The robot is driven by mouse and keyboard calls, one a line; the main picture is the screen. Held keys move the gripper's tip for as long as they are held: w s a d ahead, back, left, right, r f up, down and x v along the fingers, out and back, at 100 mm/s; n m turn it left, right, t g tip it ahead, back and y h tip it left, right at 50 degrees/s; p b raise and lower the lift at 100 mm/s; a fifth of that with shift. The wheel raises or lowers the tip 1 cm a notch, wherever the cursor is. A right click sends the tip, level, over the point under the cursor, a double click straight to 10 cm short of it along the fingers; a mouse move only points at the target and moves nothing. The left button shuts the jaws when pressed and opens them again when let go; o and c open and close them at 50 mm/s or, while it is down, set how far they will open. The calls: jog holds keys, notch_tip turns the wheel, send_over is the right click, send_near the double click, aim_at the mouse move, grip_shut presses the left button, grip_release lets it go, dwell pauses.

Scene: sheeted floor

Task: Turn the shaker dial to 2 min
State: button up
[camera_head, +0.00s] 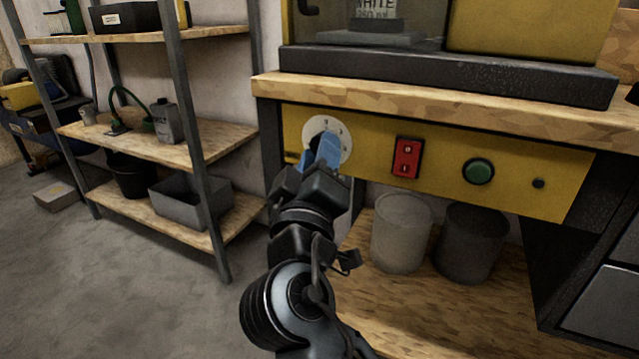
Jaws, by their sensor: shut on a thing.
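The shaker dial shows as a round white scale plate (342,130) with small dark marks, on the left of the yellow control panel (450,150). My gripper (325,150) reaches up to it from below, with blue fingers over the lower left and middle of the plate. The fingers are shut on the dial's knob, which they hide. I cannot tell which mark the knob points to. Part of the shaker (450,75) shows above the wooden bench top, with a labelled can behind its window.
A red rocker switch (407,157), a green button (478,171) and a small black knob (538,183) sit right of the dial. Two bins, one pale (400,235) and one dark (468,245), stand on the shelf below. A shelf rack (190,140) stands left. Floor between is clear.

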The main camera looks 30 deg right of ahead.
jog(key=shift+f+m+h+b, duration=0.1)
jog(key=shift+m+h+b, duration=0.3)
jog(key=shift+m+b, duration=0.4)
jog(key=o, duration=1)
jog(key=shift+o, duration=0.2)
jog(key=shift+a, duration=0.1)
jog(key=v, duration=0.7)
jog(key=shift+s+a+p, duration=0.15)
jog(key=shift+s+p, duration=0.15)
jog(key=shift+p, duration=0.05)
jog(key=shift+f, duration=0.15)
